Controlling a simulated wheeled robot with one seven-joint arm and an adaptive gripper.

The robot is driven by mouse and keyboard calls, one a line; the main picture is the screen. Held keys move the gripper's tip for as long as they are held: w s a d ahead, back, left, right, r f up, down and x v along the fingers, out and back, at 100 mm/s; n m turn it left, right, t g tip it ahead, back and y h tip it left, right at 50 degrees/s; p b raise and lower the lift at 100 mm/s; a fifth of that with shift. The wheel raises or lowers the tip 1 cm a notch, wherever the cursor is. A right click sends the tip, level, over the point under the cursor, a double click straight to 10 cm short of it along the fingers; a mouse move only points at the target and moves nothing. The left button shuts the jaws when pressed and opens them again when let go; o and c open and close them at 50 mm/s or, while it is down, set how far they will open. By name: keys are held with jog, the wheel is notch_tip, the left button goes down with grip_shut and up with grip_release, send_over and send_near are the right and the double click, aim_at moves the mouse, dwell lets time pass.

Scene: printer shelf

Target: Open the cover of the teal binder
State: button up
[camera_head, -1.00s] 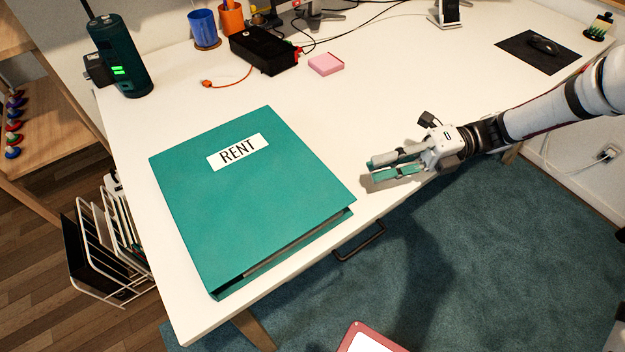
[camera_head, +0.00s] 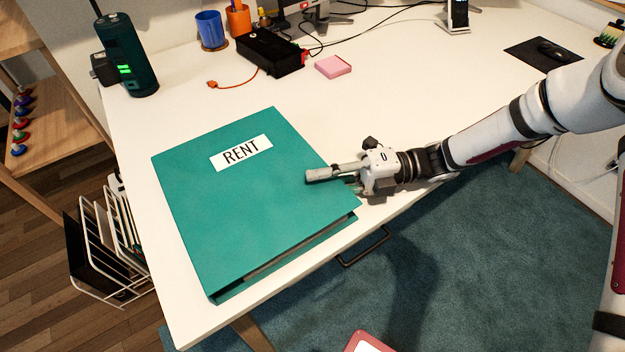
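The teal binder (camera_head: 240,205) lies closed and flat on the white desk, with a white label reading RENT (camera_head: 241,152) on its cover. My gripper (camera_head: 322,180) is at the binder's right edge, near its front right corner. One grey finger shows above the cover, reaching a little way over it. The other finger is mostly hidden at or below the cover's edge. The fingers look spread apart around that edge, and I cannot tell whether they touch it. The pages show as a thin strip along the front side.
The white desk (camera_head: 420,95) is clear behind the binder, up to a pink note block (camera_head: 333,67) and a black box (camera_head: 268,52). A green-lit dark device (camera_head: 128,58) stands at the back left. A drawer handle (camera_head: 364,247) juts below the front edge.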

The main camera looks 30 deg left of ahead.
jog(key=shift+x, duration=0.85)
grip_shut()
jog(key=shift+r, duration=0.1)
